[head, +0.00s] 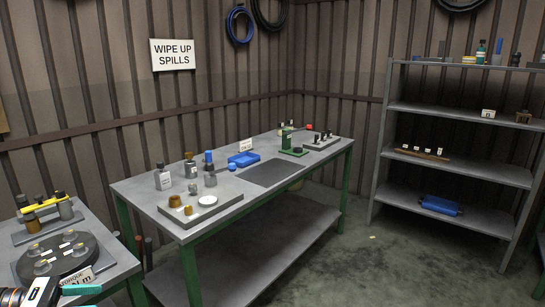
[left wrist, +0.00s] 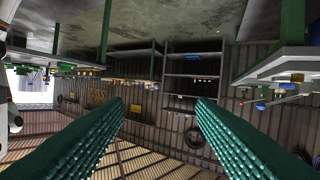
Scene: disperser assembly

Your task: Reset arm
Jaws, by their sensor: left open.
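My left gripper (head: 82,289) shows at the bottom left corner of the head view, low in front of the small table's edge. In the left wrist view its two ridged teal fingers (left wrist: 160,106) stand wide apart with nothing between them. That view looks out sideways or upside down over the room, with shelves and table undersides far off. My right gripper is in neither view.
A small table (head: 112,241) at the left holds a dark round plate (head: 57,258) close to my left gripper. A long workbench (head: 135,190) carries a tray (head: 222,210), a blue bin (head: 243,159) and a green stand (head: 286,141). A shelf rack (head: 460,115) stands right; floor between is mostly clear.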

